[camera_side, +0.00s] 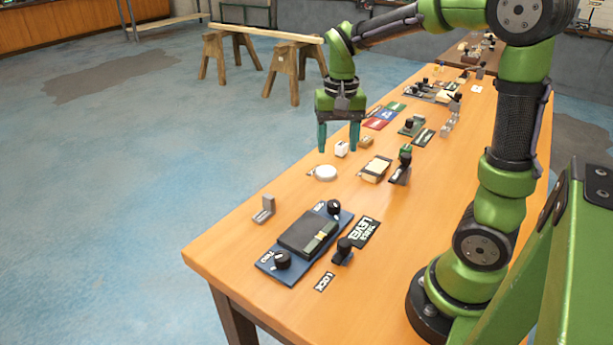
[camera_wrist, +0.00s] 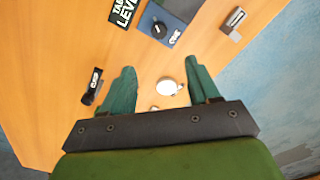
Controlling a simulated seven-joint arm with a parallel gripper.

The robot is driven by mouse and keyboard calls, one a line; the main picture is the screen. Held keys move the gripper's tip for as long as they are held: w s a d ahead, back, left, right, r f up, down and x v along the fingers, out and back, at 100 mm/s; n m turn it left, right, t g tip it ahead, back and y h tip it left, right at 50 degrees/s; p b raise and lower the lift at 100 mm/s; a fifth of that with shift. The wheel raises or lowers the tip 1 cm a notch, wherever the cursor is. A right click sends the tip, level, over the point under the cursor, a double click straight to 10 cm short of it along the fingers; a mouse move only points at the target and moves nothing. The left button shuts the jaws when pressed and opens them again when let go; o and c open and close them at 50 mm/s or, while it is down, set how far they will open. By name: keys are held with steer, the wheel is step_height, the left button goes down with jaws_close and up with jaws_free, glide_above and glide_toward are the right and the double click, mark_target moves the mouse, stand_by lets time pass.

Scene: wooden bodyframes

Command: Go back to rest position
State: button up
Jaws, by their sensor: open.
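My gripper (camera_side: 339,138) hangs from my green arm, fingers pointing down, above the left edge of the wooden table (camera_side: 240,232). Its two teal fingers are spread apart with nothing between them. In the wrist view my gripper (camera_wrist: 164,88) also shows open fingers. A round white piece (camera_side: 325,173) lies on the table below and near the fingers; it shows between them in the wrist view (camera_wrist: 168,87). The gripper appears clear of the tabletop.
A blue panel (camera_side: 268,265) with black knobs lies at the table's near end, beside a "TABLE LEVEL" label (camera_side: 364,232). A grey bracket (camera_side: 264,209) stands left of it. A small white block (camera_side: 341,149) and a black lever piece (camera_side: 402,166) stand near the gripper. Sawhorses (camera_side: 285,72) stand behind.

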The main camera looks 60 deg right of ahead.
steer(key=s+a+r+n+t+y, duration=0.1)
steer(key=s+a+r+n+t, duration=0.1)
steer(key=a, duration=0.4)
steer(key=s+a+r+n+t+y, duration=0.1)
steer(key=s+a+r+n+t, duration=0.2)
steer(key=s+a+t, duration=0.2)
steer(key=shift+s+a+n, duration=0.4)
steer(key=shift+s+a, duration=0.55)
steer(key=shift+a, duration=0.15)
stand_by(0.8)
